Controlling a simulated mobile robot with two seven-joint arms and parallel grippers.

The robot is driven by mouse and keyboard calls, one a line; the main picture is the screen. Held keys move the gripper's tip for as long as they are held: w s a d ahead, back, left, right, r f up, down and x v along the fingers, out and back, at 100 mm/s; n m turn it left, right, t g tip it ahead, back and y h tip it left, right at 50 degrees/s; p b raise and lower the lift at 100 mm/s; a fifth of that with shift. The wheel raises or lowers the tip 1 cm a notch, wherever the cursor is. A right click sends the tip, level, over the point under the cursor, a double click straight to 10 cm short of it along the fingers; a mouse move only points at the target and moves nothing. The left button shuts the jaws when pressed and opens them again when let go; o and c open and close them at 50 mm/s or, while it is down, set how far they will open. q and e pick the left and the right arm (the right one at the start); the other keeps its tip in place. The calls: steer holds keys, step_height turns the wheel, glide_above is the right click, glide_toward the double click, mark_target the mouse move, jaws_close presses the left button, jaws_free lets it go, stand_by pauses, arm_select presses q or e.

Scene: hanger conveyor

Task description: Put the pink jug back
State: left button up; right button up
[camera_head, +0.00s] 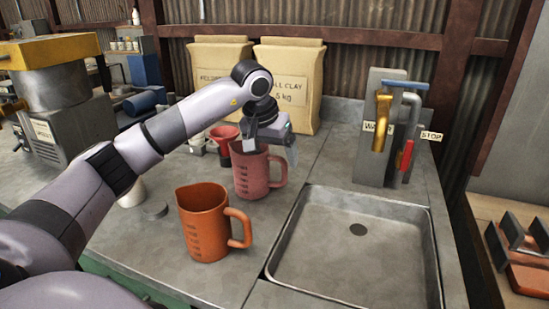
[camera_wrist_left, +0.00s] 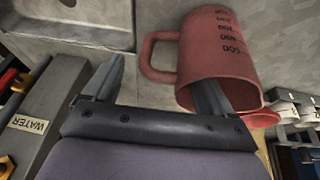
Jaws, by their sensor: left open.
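The pink jug (camera_head: 255,177) stands upright on the grey counter left of the sink, its handle on the right. My left gripper (camera_head: 272,152) is open at its rim, pointing down. In the left wrist view the jug (camera_wrist_left: 222,52) fills the upper right, with measuring marks on its side. There one finger of the gripper (camera_wrist_left: 159,66) overlaps the jug's mouth and the other is beyond the handle, so the handle shows between them. I cannot tell whether either finger touches the jug. My right gripper is not in view.
An orange jug (camera_head: 203,222) stands nearer, left of the sink (camera_head: 350,284). A red funnel (camera_head: 223,138) is behind the pink jug. Clay bags (camera_head: 289,83) stand at the back. A tap panel (camera_head: 376,153) with a yellow spout and red-handled lever is behind the sink.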

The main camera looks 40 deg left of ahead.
arm_select(q)
steer(key=v, duration=1)
steer(key=shift+r+p, duration=0.35)
steer(key=shift+s+r, duration=0.1)
steer(key=shift+s, duration=0.05)
